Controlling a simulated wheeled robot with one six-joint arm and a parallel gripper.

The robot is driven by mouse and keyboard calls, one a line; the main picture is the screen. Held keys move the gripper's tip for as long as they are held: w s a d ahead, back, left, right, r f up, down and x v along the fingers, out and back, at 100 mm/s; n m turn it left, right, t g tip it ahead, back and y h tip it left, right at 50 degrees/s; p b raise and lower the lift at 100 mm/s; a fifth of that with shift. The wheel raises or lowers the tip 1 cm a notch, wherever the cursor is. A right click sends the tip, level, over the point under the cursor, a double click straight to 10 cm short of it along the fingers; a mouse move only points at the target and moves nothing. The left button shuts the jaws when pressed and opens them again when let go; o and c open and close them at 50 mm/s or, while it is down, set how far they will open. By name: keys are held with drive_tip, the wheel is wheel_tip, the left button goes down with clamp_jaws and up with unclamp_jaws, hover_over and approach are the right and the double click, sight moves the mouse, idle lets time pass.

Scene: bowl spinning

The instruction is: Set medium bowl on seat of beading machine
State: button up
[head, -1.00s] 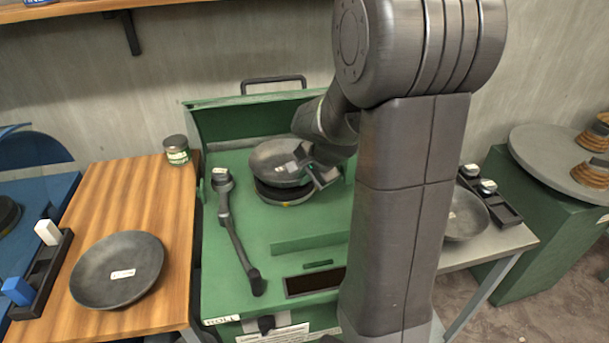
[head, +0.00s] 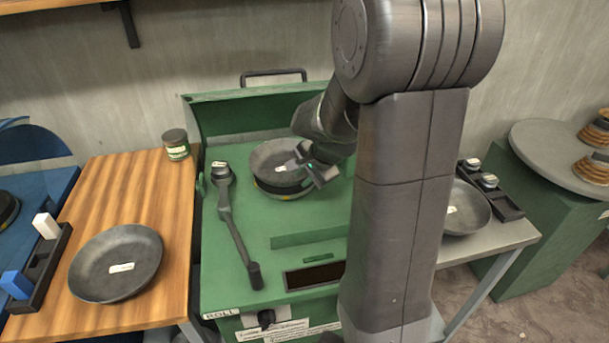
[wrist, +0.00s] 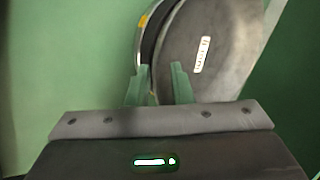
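The medium bowl (head: 264,158), dark grey with a white label, is over the round seat (head: 286,195) of the green beading machine (head: 240,292). It also shows in the wrist view (wrist: 225,75), with its rim between my fingers. My gripper (head: 312,163), also in the wrist view (wrist: 160,72), is shut on the bowl's right-hand rim in the head view. The seat's dark edge with a yellow mark (wrist: 144,22) shows left of the bowl in the wrist view. The bowl sits very low over the seat; I cannot tell whether they touch.
Another dark bowl (head: 117,262) lies on the wooden table (head: 125,190) at left, near a jar (head: 176,144). A third bowl (head: 465,210) is on the right-hand table, partly behind my arm. The machine's crank lever (head: 234,228) stands left of the seat.

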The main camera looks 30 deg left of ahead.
drive_tip(key=shift+o, duration=0.5)
drive_tip(key=v, duration=1.3)
drive_tip(key=shift+s+d+r+p, duration=0.15)
drive_tip(key=shift+d+r+p, duration=0.05)
drive_tip(key=shift+r+p, duration=0.1)
drive_tip(key=shift+f, duration=0.1)
drive_tip(key=x, duration=1.3)
drive_tip(key=shift+a+f+b, duration=0.15)
drive_tip(key=shift+f+b, duration=0.05)
drive_tip(key=shift+b, duration=0.1)
drive_tip(key=shift+w+r, duration=0.15)
drive_tip(key=shift+w, duration=0.1)
drive_tip(key=shift+r+p, duration=0.25)
drive_tip(key=shift+p, duration=0.05)
drive_tip(key=shift+s, duration=0.1)
